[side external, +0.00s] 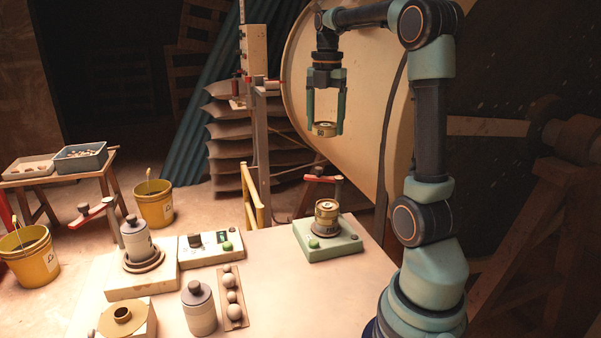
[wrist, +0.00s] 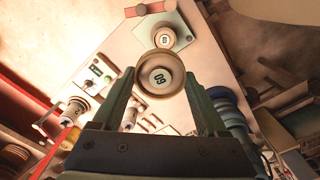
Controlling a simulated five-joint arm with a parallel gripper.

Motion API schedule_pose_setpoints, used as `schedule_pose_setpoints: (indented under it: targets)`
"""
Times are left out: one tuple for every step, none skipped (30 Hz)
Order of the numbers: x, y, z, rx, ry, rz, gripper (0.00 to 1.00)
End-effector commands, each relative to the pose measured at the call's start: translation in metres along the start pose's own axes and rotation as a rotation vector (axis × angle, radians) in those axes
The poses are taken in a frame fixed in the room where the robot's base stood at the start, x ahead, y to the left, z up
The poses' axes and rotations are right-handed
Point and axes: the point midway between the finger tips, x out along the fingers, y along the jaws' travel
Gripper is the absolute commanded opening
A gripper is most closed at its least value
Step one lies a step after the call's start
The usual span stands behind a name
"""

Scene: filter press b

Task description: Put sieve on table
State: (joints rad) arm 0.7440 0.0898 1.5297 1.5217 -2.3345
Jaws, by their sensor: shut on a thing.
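My gripper (side external: 325,124) is high above the table, its two fingers closed on opposite sides of a round brass-coloured sieve (side external: 323,130). The sieve hangs level in the air, clear of everything below.
On the table are a control box (side external: 212,247), a grey lidded jar (side external: 199,309), a rack of balls (side external: 233,296), a jar on a stand (side external: 136,241) and a block with a round opening (side external: 127,322). The table's front right part is bare. A large pale disc (side external: 375,110) stands behind the arm.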

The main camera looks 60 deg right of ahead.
Motion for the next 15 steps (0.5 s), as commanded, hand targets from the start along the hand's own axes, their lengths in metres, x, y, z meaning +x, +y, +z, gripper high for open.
schedule_pose_setpoints:
  targets:
    - [0.008, 0.011, -0.004, -0.022, 0.004, -0.004, 0.15]
    - [0.013, 0.019, -0.006, -0.036, 0.004, -0.004, 0.15]
    - [0.022, 0.029, -0.009, -0.056, 0.005, -0.005, 0.15]
    - [0.029, 0.038, -0.013, -0.072, 0.005, -0.006, 0.15]
    - [0.037, 0.047, -0.016, -0.089, 0.005, -0.006, 0.15]
    - [0.047, 0.059, -0.021, -0.11, 0.005, -0.006, 0.15]
    - [0.054, 0.067, -0.026, -0.127, 0.005, -0.006, 0.15]
    - [0.061, 0.075, -0.03, -0.142, 0.004, -0.005, 0.15]
    - [0.07, 0.084, -0.035, -0.161, 0.004, -0.005, 0.15]
    - [0.076, 0.09, -0.04, -0.174, 0.004, -0.005, 0.15]
    - [0.082, 0.096, -0.044, -0.185, 0.003, -0.004, 0.15]
    - [0.089, 0.103, -0.049, -0.199, 0.003, -0.004, 0.15]
    - [0.093, 0.107, -0.052, -0.207, 0.002, -0.003, 0.15]
    - [0.097, 0.111, -0.055, -0.215, 0.002, -0.003, 0.15]
    - [0.101, 0.114, -0.058, -0.223, 0.002, -0.002, 0.15]
